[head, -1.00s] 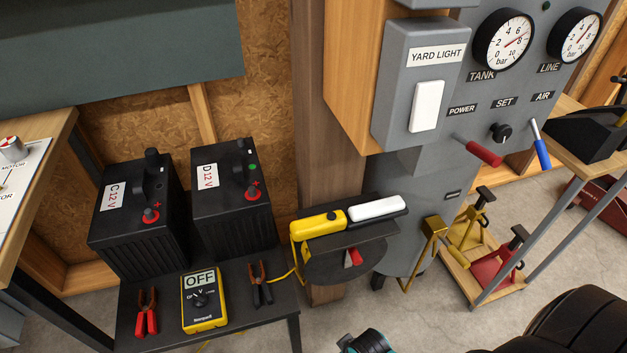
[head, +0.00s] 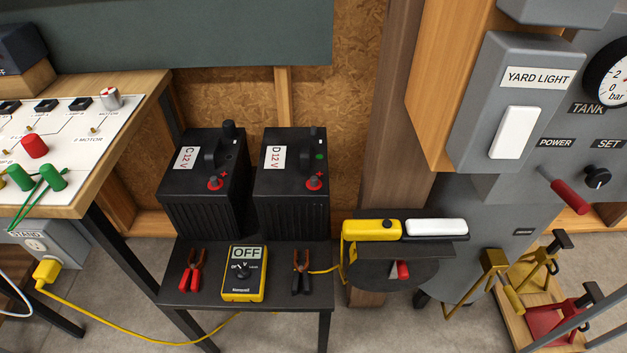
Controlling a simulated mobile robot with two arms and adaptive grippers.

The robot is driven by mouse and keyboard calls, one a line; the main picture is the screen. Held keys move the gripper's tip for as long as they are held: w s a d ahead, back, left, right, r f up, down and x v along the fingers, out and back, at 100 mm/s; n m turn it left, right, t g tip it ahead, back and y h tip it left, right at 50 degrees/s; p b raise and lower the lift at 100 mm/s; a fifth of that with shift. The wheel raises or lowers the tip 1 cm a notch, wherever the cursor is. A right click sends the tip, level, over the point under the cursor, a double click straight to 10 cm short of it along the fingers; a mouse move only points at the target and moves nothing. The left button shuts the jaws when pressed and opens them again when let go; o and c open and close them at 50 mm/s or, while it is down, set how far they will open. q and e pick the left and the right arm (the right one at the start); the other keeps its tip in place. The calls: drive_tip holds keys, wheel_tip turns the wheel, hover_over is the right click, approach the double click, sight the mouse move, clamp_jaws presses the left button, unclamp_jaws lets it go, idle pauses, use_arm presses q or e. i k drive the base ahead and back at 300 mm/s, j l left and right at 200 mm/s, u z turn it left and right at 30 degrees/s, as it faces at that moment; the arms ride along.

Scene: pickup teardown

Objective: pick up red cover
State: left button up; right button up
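I cannot tell for sure which red part is the red cover. A red knob-like cap (head: 35,146) stands on the white panel of the left workbench. A red terminal cap (head: 215,183) sits on top of black battery C (head: 203,200), beside a red plus sign. A similar red cap (head: 314,183) sits on black battery D (head: 291,207). A small red piece (head: 402,270) shows on the round dark shelf, partly under the ledge above it. Neither of my grippers is in view.
A yellow cable (head: 120,333) runs along the floor. The grey cabinet with a red lever (head: 570,195) and axle stands (head: 548,318) are at right.

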sight(33, 143)
drive_tip(key=l+u, duration=0.1)
drive_tip(key=u, duration=1.85)
